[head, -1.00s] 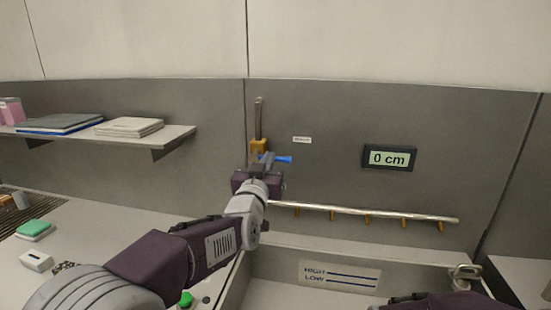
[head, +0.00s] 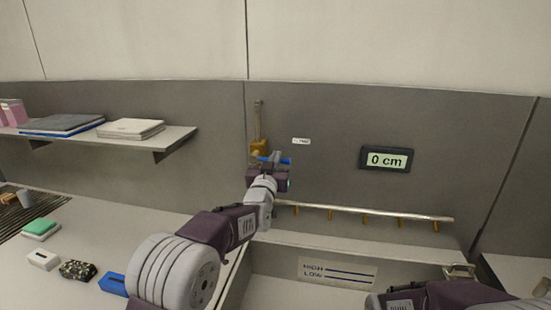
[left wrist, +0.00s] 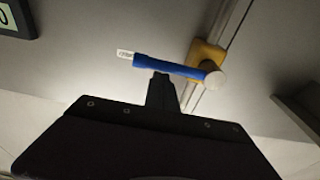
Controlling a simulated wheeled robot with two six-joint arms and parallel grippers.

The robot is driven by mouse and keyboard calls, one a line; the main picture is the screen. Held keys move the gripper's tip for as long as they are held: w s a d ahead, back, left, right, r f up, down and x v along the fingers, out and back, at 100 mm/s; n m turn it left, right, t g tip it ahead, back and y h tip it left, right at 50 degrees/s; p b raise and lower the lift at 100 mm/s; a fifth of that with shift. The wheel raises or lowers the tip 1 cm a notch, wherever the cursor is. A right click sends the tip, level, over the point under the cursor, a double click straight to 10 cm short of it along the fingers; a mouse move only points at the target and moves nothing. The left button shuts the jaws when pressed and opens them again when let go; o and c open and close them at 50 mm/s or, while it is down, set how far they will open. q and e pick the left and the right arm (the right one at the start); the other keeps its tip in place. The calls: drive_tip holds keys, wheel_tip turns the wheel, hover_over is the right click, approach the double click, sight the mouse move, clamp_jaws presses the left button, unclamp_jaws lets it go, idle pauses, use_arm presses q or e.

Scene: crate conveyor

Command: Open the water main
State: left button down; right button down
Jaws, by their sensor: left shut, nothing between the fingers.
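The water valve has a yellow body (head: 258,147) on an upright pipe (head: 257,118) against the grey back wall. Its blue lever (head: 286,161) points to the right, across the pipe. In the left wrist view the whole blue lever (left wrist: 168,66) shows, running from the pale hub at the yellow body (left wrist: 208,57). My left gripper (head: 276,158) is at the lever, shut and empty. In the left wrist view its fingertips (left wrist: 161,78) are right by the lever's middle; I cannot tell whether they touch. The right gripper is out of view; only its arm shows at lower right.
A display (head: 386,159) reads 0 cm. A spray pipe (head: 365,213) with several nozzles runs above a basin marked HIGH and LOW (head: 337,273). A small white label (head: 301,141) is beside the valve. A shelf (head: 178,135) with stacked items is at left.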

use_arm(q)
drive_tip(key=shift+f, duration=0.15)
drive_tip(key=shift+f+m+b, duration=0.15)
drive_tip(key=shift+m+b, duration=0.25)
drive_tip(key=shift+m, duration=0.1)
drive_tip(key=shift+f, duration=0.1)
drive_tip(key=a+f+m+g+h+b, duration=0.1)
drive_tip(key=a+f+m+b, duration=0.2)
drive_tip(key=m+b, duration=0.3)
drive_tip(key=w+a+f+m+g+h+b, duration=0.1)
drive_tip(key=f+m+b, duration=0.4)
drive_tip(key=m, duration=0.8)
drive_tip(key=shift+a+f+b, duration=0.4)
drive_tip(key=shift+a+b, duration=0.1)
drive_tip(key=shift+a, duration=0.4)
drive_tip(key=shift+w, duration=0.1)
